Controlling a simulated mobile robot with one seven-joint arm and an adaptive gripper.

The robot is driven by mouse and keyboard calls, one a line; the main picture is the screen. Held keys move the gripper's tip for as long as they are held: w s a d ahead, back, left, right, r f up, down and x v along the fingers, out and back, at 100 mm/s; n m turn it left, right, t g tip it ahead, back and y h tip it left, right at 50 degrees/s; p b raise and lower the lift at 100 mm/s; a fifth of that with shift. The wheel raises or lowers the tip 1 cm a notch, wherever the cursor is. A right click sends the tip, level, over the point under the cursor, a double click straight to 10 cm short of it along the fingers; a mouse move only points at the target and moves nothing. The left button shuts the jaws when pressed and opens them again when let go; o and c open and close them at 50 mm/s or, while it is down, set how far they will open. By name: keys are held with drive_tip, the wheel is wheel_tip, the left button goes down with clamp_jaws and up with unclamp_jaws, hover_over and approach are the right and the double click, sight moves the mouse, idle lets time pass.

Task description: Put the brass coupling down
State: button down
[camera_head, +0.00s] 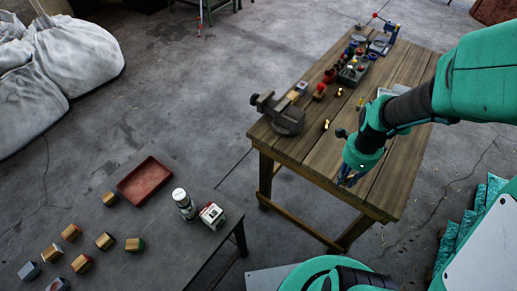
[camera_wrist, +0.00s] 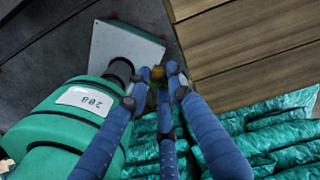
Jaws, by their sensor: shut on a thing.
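My gripper (camera_head: 349,178) hangs from the teal arm and shows against the near part of the wooden workbench (camera_head: 318,157). In the wrist view, its blue fingers (camera_wrist: 164,82) are closed around a small brass-coloured piece, the brass coupling (camera_wrist: 157,72), of which only a little shows between the fingertips. In that view the fingertips lie just left of the bench's planks (camera_wrist: 250,45), apart from them in the picture. The head view hides the held piece behind the fingers. I cannot tell the fingertips' height over the bench.
A vise (camera_head: 283,115), small brass pieces (camera_head: 326,124) and a tray of coloured parts (camera_head: 352,75) occupy the bench's left and far areas. Bare planks lie nearby. Green sacks (camera_wrist: 275,120) lie below.

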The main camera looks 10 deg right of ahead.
drive_tip(key=w+a+n+b, duration=0.15)
drive_tip(key=w+a, duration=0.35)
drive_tip(key=a, duration=1.1)
drive_tip(key=w+a+n, duration=0.3)
drive_tip(key=w+a, duration=0.2)
drive_tip(key=a, duration=1)
drive_tip(key=s+a+n+b, duration=0.1)
drive_tip(key=s+a, duration=0.3)
drive_tip(key=a, duration=0.6)
drive_tip(key=s+a+n, duration=0.2)
drive_tip(key=s+a, duration=0.2)
drive_tip(key=a, duration=0.5)
drive_tip(key=s+a+n+b, duration=0.1)
drive_tip(key=s+a, duration=0.3)
drive_tip(key=a, duration=0.6)
wheel_tip(320, 180, down, 23)
drive_tip(key=shift+s, duration=0.15)
drive_tip(key=w+a, duration=0.3)
drive_tip(key=a, duration=0.1)
drive_tip(key=w+a+f+b, duration=0.1)
drive_tip(key=w+a, duration=0.2)
drive_tip(key=a, duration=0.1)
drive_tip(key=w+a+b, duration=0.1)
drive_tip(key=w+a, duration=0.3)
drive_tip(key=shift+a+f, duration=0.2)
drive_tip(key=shift+f, duration=0.05)
